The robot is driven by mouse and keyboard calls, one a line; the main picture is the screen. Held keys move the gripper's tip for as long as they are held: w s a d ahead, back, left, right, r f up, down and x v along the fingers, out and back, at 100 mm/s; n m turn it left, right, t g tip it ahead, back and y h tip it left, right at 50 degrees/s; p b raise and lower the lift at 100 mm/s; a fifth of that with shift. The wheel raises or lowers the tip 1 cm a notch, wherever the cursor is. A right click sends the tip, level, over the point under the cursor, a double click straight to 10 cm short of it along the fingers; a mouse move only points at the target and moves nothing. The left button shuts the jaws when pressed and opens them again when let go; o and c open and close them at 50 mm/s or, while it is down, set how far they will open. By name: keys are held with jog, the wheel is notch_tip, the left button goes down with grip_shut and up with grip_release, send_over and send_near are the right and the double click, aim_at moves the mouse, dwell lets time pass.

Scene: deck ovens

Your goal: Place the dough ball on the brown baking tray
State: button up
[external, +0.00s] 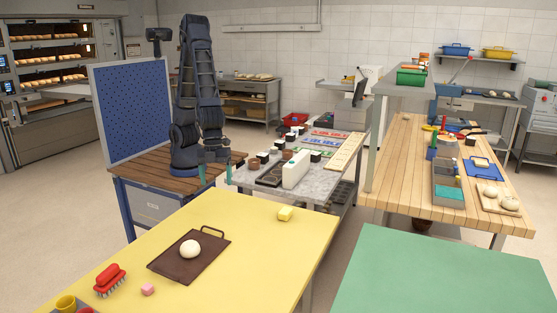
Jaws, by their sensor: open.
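A pale round dough ball (190,249) rests on the brown baking tray (208,262), near its middle. The tray lies flat on the yellow table (262,235) in the foreground, its handle towards the upper right. My gripper (215,168) hangs at the end of my dark arm, beyond the yellow table and well away from the tray. Its teal fingers are apart, and I see nothing between them.
A cluttered grey table (270,179) stands right of my gripper. The yellow table's right side is clear.

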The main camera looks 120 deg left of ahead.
jog(key=s+a+r+n+t+y, duration=0.1)
jog(key=s+a+r+n, duration=0.1)
jog(key=a+r, duration=0.35)
jog(key=s+a+r+n, duration=0.2)
jog(key=a+r+n, duration=0.1)
jog(key=a, duration=0.6)
jog(key=s+a+r+n+t+y, duration=0.1)
jog(key=s+a+r+n, duration=0.1)
jog(key=a+r, duration=0.35)
jog(key=s+a+r+n+t, duration=0.1)
jog(key=s+a+r+n, duration=0.2)
jog(key=s+a+n, duration=0.5)
jog(key=s+a, duration=0.9)
jog(key=shift+s, duration=0.2)
jog(key=shift+a, duration=0.1)
